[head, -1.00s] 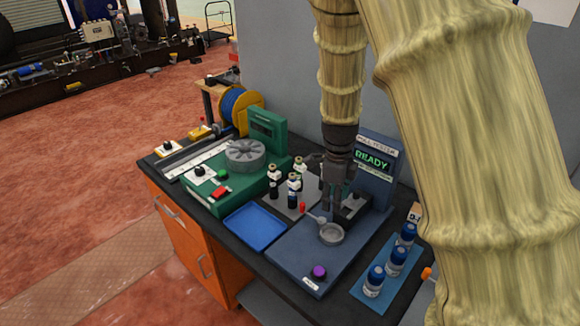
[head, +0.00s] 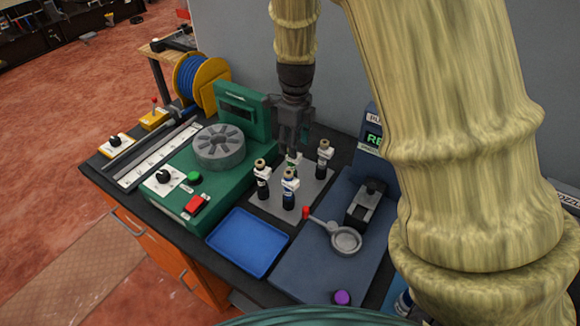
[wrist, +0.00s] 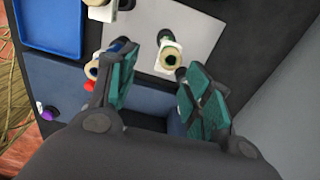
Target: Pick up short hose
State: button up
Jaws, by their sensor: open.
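No piece is plainly marked as the short hose, so I cannot tell which one it is. Several small upright pieces with dark lower parts and white collars stand on a grey plate (head: 262,206): a left one (head: 262,180), a front one with a blue band (head: 289,188), a right one (head: 324,160), and a back one (head: 293,164) below my gripper (head: 291,150). In the wrist view my gripper (wrist: 160,68) is open and empty. A tan-topped hollow piece (wrist: 169,56) shows just beyond and between its fingertips. The left finger partly hides the blue-banded piece.
A blue tray (head: 247,242) lies in front of the plate. A green machine (head: 222,178) stands left, and a blue spool (head: 192,80) behind it. A blue tester base (head: 310,266) with a grey ring-ended part (head: 346,240) lies right. The wall is close behind.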

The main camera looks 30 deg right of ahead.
aim_at(293, 166)
jog(key=shift+s+f, duration=0.2)
jog(key=shift+s, duration=0.1)
jog(key=w+f, duration=0.2)
jog(key=shift+w+f, duration=0.2)
jog(key=shift+f, duration=0.1)
jog(key=shift+f+p, duration=0.2)
jog(key=shift+p, duration=0.2)
jog(key=shift+s+d+f+p, duration=0.15)
jog(key=shift+s+f+p, duration=0.3)
jog(key=shift+s+p, duration=0.1)
jog(key=f, duration=0.1)
jog(key=w+f, duration=0.1)
jog(key=f, duration=0.1)
jog(key=shift+f+p, duration=0.15)
jog(key=shift+p, duration=0.2)
jog(key=shift+s, duration=0.3)
jog(key=shift+w, duration=0.15)
jog(key=c, duration=0.6)
grip_shut()
